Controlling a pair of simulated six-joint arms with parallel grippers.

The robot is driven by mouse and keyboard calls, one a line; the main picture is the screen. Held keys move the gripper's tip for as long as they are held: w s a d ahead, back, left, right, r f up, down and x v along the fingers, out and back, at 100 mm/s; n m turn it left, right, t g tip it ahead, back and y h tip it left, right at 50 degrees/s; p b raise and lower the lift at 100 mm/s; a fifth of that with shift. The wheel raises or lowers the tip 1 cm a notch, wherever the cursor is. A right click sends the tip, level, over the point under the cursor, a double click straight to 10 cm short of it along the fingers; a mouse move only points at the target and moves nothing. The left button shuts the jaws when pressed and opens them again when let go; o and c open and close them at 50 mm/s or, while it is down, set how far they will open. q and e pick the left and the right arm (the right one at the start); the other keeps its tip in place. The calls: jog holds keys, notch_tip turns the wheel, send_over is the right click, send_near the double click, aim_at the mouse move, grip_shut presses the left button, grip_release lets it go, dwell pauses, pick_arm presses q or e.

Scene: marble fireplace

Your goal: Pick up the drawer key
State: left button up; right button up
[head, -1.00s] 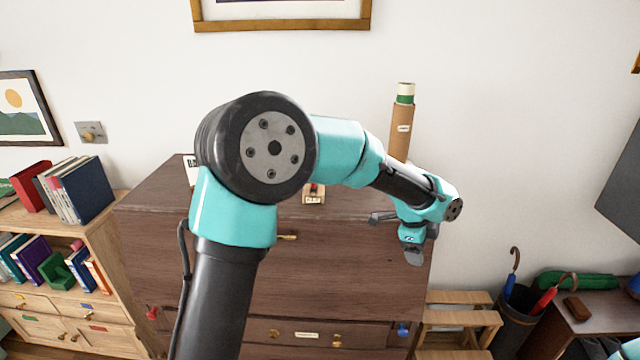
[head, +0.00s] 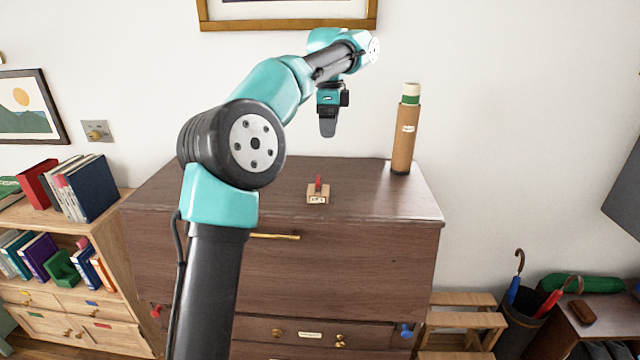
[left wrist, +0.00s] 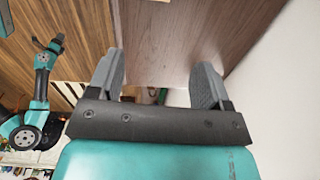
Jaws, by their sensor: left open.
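My left gripper (head: 328,128) is open and empty, pointing down above the back of the dark wooden dresser (head: 265,190). Its two fingers stand apart in the left wrist view (left wrist: 157,78). A small wooden block (head: 318,199) with a red upright piece (head: 318,184) stands on the dresser top, below and in front of the gripper; whether the red piece is the drawer key I cannot tell. Something small and partly hidden shows low between the fingers in the wrist view.
A cardboard tube (head: 404,140) with a green band stands at the dresser's back right. Red (head: 155,311) and blue (head: 406,331) pieces show at the dresser's lower front. A bookshelf (head: 85,235) is on the left, a wooden step stool (head: 465,320) on the right. The dresser top is mostly clear.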

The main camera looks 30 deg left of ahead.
aim_at(318, 177)
pick_arm(q)
jog(key=shift+s+a+r+n, duration=0.15)
jog(key=shift+s+a+r, duration=0.2)
jog(key=shift+a, duration=0.25)
jog(key=shift+s+a+r+n, duration=0.15)
jog(key=shift+s+a+r, duration=0.1)
jog(key=shift+a+r, duration=0.25)
jog(key=shift+f, duration=0.1)
notch_tip(318, 177, down, 12)
jog(key=shift+f, duration=0.1)
jog(key=shift+s+f, duration=0.15)
jog(key=shift+f, duration=1.15)
jog(key=shift+s+f, duration=0.15)
jog(key=shift+f, duration=1.15)
jog(key=c, duration=1)
